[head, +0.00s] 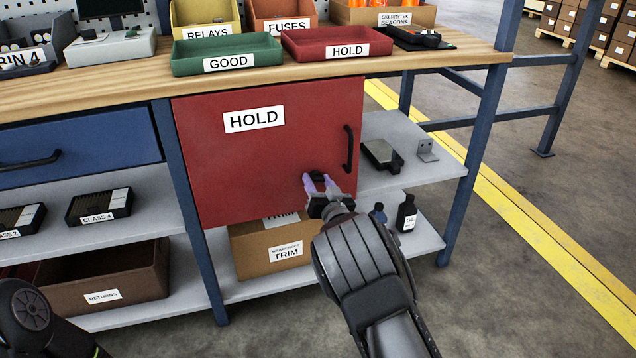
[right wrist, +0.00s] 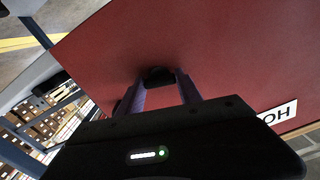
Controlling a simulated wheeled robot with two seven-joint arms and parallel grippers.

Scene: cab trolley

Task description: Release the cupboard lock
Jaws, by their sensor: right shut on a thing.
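The red cupboard door (head: 262,165) with a HOLD label (head: 254,119) is closed under the bench in the head view. A black vertical handle (head: 349,149) is on its right side. The lock, a small black knob (right wrist: 157,76), stands out from the red door in the right wrist view. My right gripper (head: 319,182) is at the door's lower right, with its purple fingers shut on the knob, one on each side. The knob's markings and turn angle are hidden. My left gripper is not in view; only part of my left arm shows at the lower left.
The bench top (head: 130,75) carries a green GOOD tray (head: 227,54) and a red HOLD tray (head: 337,42). A blue drawer (head: 80,140) is left of the door. Below are a TRIM box (head: 262,255) and dark bottles (head: 406,212). Blue bench legs (head: 475,130) stand at the right.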

